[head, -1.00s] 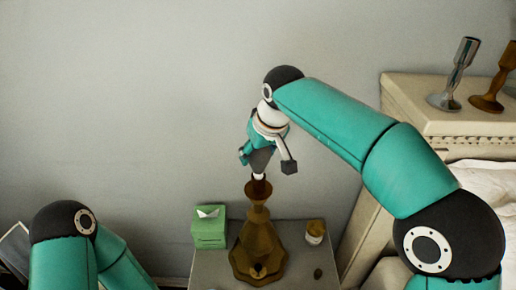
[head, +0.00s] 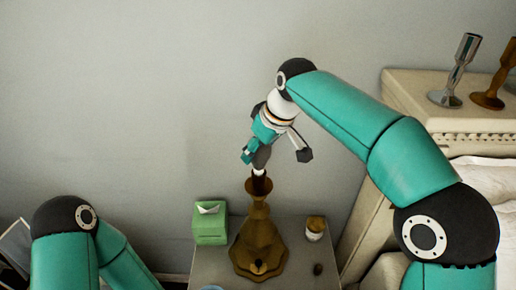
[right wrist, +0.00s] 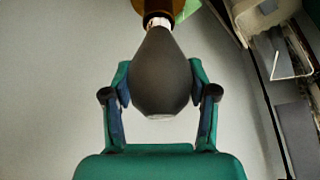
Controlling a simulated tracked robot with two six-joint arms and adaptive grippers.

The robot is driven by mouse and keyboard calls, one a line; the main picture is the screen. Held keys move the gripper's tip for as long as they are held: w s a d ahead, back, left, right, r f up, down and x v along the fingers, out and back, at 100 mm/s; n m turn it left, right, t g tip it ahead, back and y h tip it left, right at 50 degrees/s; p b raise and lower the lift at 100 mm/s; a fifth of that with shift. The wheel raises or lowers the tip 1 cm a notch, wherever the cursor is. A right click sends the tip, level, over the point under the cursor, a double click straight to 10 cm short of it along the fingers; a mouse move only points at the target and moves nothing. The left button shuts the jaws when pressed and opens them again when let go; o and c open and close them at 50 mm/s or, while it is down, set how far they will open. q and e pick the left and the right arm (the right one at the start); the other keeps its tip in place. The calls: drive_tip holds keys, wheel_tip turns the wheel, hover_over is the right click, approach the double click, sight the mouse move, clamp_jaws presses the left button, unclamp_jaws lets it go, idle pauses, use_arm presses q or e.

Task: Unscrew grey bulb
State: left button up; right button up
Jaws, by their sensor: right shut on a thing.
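The grey bulb (right wrist: 161,75) is dark and pear-shaped, with its white base at the mouth of the lamp's dark socket in the right wrist view. How deep the base sits in it cannot be told. The brown lamp (head: 258,240) stands upright on the nightstand. My right gripper (right wrist: 160,88) is shut on the bulb, one finger on each side. In the head view the right gripper (head: 262,150) is above the lamp, tilted, and partly hides the grey bulb (head: 261,158). My left gripper is out of view; only my left arm shows.
A green tissue box (head: 210,223) stands left of the lamp on the nightstand (head: 303,272). Silver (head: 455,70) and brown (head: 494,78) candleholders stand on the headboard at right.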

drive_tip(key=n+g, duration=0.1)
drive_tip(key=n, duration=0.2)
drive_tip(key=shift+y, duration=0.4)
drive_tip(key=shift+n, duration=0.3)
drive_tip(key=n+g, duration=0.1)
drive_tip(key=n, duration=0.2)
drive_tip(key=shift+g+y, duration=0.3)
drive_tip(key=o, duration=1)
